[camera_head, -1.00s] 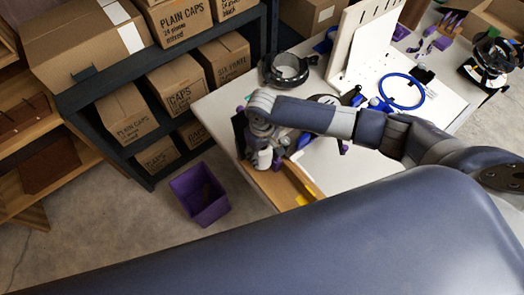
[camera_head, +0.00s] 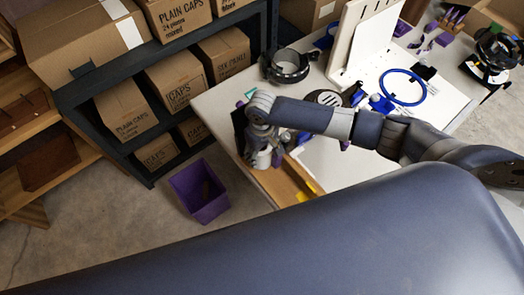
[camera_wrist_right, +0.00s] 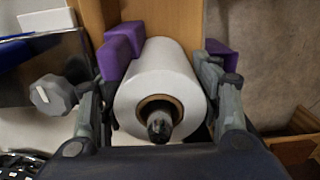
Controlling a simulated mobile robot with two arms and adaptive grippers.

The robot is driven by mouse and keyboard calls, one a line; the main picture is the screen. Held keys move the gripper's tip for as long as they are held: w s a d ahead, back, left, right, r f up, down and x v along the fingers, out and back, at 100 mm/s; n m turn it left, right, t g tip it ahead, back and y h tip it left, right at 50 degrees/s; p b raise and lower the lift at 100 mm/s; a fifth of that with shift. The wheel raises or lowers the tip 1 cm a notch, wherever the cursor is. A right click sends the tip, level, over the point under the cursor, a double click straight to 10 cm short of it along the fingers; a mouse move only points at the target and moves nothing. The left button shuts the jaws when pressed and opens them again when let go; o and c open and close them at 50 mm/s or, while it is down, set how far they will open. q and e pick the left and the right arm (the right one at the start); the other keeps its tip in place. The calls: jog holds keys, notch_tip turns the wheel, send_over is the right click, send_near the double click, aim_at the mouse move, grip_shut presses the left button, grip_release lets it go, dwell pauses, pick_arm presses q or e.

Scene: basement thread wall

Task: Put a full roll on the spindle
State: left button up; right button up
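A white roll (camera_wrist_right: 165,75) with a brown cardboard core (camera_wrist_right: 148,108) faces the right wrist camera. A dark round rod end (camera_wrist_right: 160,126) shows in the core's opening; how far it runs inside is hidden. My right gripper (camera_wrist_right: 176,50) has a finger with purple pads on each side of the roll. The left pads lie against or very near the roll; I cannot tell whether the right pad touches. In the head view, my right gripper (camera_head: 264,150) points down at the table's near left corner, with part of the white roll (camera_head: 262,160) showing. My left gripper is not in view.
A wooden tray (camera_head: 285,185) lies on the table edge beside the right gripper. A purple bin (camera_head: 200,192) is on the floor by the box shelf (camera_head: 165,90).

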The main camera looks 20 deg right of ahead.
dwell(0.3)
jog(key=shift+r, duration=0.2)
notch_tip(320, 180, up, 12)
jog(key=shift+a+f, duration=0.1)
jog(key=shift+f, duration=0.1)
